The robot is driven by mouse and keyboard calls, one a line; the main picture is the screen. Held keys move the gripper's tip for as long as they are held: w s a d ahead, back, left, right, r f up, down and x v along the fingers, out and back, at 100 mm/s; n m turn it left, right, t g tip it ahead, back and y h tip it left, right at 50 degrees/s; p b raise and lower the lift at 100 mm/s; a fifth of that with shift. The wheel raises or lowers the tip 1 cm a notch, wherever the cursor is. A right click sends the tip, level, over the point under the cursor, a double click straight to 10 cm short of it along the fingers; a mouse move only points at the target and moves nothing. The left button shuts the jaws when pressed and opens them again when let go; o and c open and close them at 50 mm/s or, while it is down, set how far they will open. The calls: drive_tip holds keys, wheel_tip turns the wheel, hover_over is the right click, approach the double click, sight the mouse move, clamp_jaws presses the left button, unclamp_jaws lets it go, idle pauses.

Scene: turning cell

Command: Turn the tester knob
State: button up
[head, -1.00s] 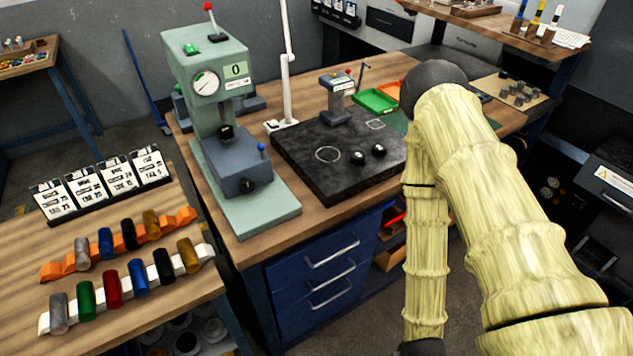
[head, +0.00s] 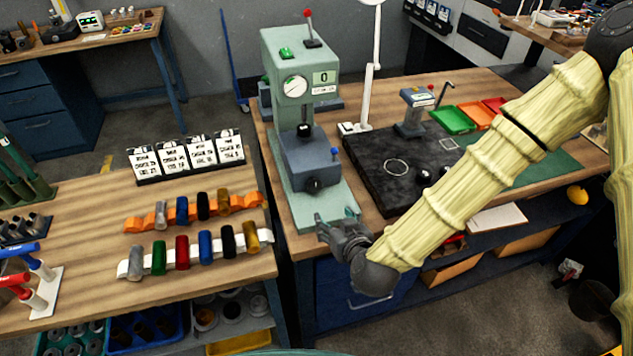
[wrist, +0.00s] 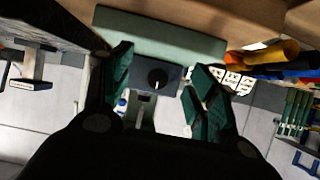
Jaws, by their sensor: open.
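The tester (head: 296,90) is a pale green machine with a dial, a "0" display and a red-tipped lever. Its black knob (head: 314,186) is on the front of the lower grey-blue block. The wrist view shows the knob (wrist: 157,77) face-on with a light pointer mark, framed between my fingers. My gripper (head: 335,222) is open and empty at the front edge of the tester's green base (head: 345,200), in front of and a little below the knob, apart from it. The wrist view shows both green-padded fingers of my gripper (wrist: 160,82) spread apart.
A blue-knobbed lever (head: 335,153) is just above and right of the knob. A black plate (head: 380,170) with dark balls lies to the right. On the left bench, colored cylinders lie on an orange rack (head: 132,224) and a white rack (head: 123,268).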

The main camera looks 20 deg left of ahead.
sight(316, 187)
wheel_tip(316, 187, up, 4)
drive_tip(key=w+a+t, duration=0.1)
drive_tip(key=w+a, duration=0.1)
drive_tip(key=a, duration=0.1)
drive_tip(key=p+x, duration=0.4)
drive_tip(key=x, duration=0.5)
drive_tip(key=shift+w+a+p, duration=0.2)
drive_tip(key=shift+a+p, duration=0.05)
drive_tip(key=shift+p, duration=0.15)
drive_tip(key=shift+f, duration=0.1)
drive_tip(key=c, duration=1)
